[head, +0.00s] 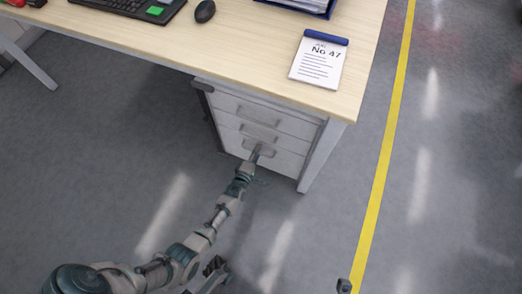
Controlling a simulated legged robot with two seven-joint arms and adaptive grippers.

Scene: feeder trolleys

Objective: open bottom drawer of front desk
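The front desk (180,35) has a white drawer unit (218,100) under its right end. Its drawers are stacked and look closed. The bottom drawer (287,161) is the lowest front, with a grey bar handle (269,151). My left gripper (255,154) reaches up from the lower left and is at this handle, overlapping its left part. Whether its fingers are closed around the bar is too small to tell. A dark forked part at the bottom edge (213,271) appears to be my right gripper, partly cut off; its state is unclear.
On the desk are a keyboard (125,6), a mouse (205,11), a blue folder (310,5) and a clipboard marked No 47 (318,62). A desk leg (322,155) stands right of the drawers. The floor before the drawers is clear. A yellow line (385,150) runs at right.

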